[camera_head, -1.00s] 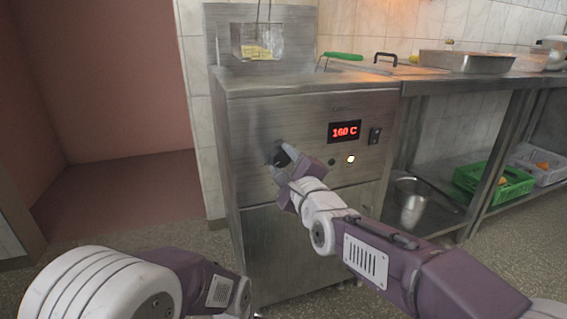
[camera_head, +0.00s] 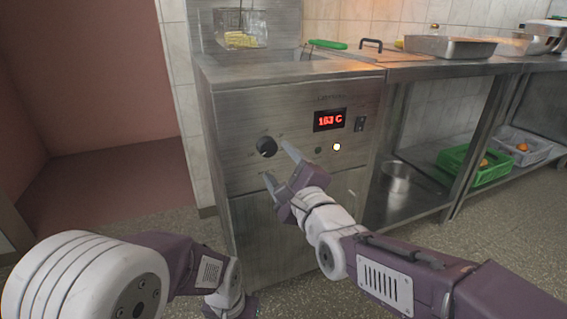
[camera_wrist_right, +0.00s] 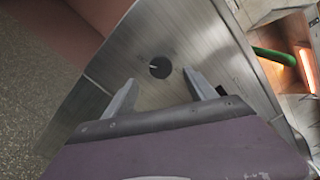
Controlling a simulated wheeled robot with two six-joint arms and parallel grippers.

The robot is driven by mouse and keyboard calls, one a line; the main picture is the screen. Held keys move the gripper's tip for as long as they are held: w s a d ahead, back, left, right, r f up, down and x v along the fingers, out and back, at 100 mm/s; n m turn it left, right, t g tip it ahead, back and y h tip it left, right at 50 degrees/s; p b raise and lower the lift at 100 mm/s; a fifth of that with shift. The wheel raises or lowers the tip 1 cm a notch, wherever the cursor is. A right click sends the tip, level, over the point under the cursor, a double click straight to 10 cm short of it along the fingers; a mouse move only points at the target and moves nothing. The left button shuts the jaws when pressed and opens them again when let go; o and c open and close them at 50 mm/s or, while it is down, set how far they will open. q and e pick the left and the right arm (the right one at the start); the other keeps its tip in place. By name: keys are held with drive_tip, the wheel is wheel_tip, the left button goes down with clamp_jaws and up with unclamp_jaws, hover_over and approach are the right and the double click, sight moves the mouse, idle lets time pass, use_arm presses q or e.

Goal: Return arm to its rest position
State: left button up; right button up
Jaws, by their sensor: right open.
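My right gripper (camera_head: 279,166) is open and empty in front of the steel fryer's front panel (camera_head: 290,100). The black knob (camera_head: 266,147) on that panel is uncovered, a little to the left of the fingertips in the head view. In the right wrist view the knob (camera_wrist_right: 160,67) shows beyond and between the two spread fingers, apart from them. The red display (camera_head: 330,119) reads about 163 C, with a lit white button (camera_head: 336,147) below it. My left arm is at the lower left; its gripper (camera_head: 243,306) is only partly visible at the bottom edge.
A wire basket (camera_head: 241,28) with yellow food hangs above the fryer. A steel counter (camera_head: 440,68) runs to the right, with a steel tray (camera_head: 450,46) on it. A pot (camera_head: 396,177) and a green crate (camera_head: 474,165) sit on the lower shelf. The floor at left is clear.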

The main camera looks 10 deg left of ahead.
drive_tip(key=w+d+r+m+h+p, duration=0.25)
drive_tip(key=d+p, duration=0.25)
drive_tip(key=d, duration=0.3)
drive_tip(key=w+d+r+m+h+p, duration=0.1)
drive_tip(key=w+d+h+p, duration=0.15)
drive_tip(key=d+p, duration=0.35)
drive_tip(key=s+d+f+n+g+h+p, duration=0.1)
drive_tip(key=d+f+n+g+h+p, duration=0.15)
drive_tip(key=d+f, duration=0.35)
drive_tip(key=s+d+f+n+g+h+p, duration=0.2)
drive_tip(key=s+d+f+n+g, duration=0.3)
drive_tip(key=s+d+f, duration=0.35)
drive_tip(key=s+d+f+n+g, duration=0.1)
drive_tip(key=s+f+n+g, duration=0.6)
drive_tip(key=s+n, duration=0.65)
wheel_tip(320, 180, up, 38)
drive_tip(key=p, duration=3.7)
drive_tip(key=shift+s+f+t, duration=0.25)
drive_tip(key=shift+t, duration=0.1)
drive_tip(key=shift+f, duration=0.1)
